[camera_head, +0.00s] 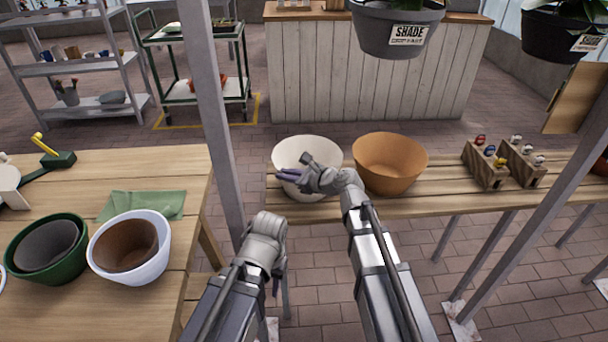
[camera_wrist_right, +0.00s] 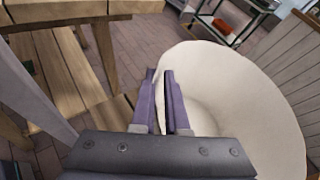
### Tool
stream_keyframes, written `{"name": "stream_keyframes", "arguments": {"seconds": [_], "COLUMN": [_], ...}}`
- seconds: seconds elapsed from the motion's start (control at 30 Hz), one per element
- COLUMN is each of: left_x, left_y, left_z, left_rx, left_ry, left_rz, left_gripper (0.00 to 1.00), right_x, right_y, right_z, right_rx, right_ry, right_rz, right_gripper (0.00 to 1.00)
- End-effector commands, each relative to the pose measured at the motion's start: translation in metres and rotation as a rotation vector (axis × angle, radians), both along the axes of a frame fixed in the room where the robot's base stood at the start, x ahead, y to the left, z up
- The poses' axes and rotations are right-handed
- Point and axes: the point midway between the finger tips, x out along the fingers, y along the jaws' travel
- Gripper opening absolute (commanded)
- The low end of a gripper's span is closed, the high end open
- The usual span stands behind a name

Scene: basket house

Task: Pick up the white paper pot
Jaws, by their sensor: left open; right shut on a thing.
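The white paper pot (camera_head: 306,153) is a wide cream bowl at the left end of the slatted bench in the head view. My right gripper (camera_head: 288,176) is at its near left side. In the right wrist view, the purple fingers of my right gripper (camera_wrist_right: 166,105) are shut on the rim of the white paper pot (camera_wrist_right: 235,100), one finger on each side of the wall. I cannot tell whether the pot is off the bench. My left gripper (camera_head: 276,283) hangs low between the two tables, away from the pot, its fingers mostly hidden.
An orange-brown pot (camera_head: 390,162) stands close right of the white one. Wooden holders (camera_head: 487,164) with small items are further right. A grey post (camera_head: 212,120) rises left of the bench. The left table holds a green pot (camera_head: 76,262), a white-rimmed pot (camera_head: 160,262) and a green cloth (camera_head: 145,205).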

Motion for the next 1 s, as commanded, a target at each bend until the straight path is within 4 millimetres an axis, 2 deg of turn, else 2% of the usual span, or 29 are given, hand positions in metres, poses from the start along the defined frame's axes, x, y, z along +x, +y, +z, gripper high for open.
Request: {"name": "stream_keyframes", "arguments": {"seconds": [0.37,0.57,0.9,1.0], "left_x": [0.000,0.000,0.000,0.000], "left_y": [0.000,0.000,0.000,0.000], "left_z": [0.010,0.032,0.085,0.096], "left_rx": [0.000,0.000,0.000,0.000], "left_ry": [0.000,0.000,0.000,0.000], "left_rz": [0.000,0.000,0.000,0.000], "left_gripper": [0.41,0.41,0.41,0.41], "right_x": [0.000,0.000,0.000,0.000], "right_y": [0.000,0.000,0.000,0.000], "right_z": [0.010,0.032,0.085,0.096], "right_rx": [0.000,0.000,0.000,0.000], "right_ry": [0.000,0.000,0.000,0.000], "right_rz": [0.000,0.000,0.000,0.000], "right_gripper": [0.00,0.00,0.00,0.00]}}
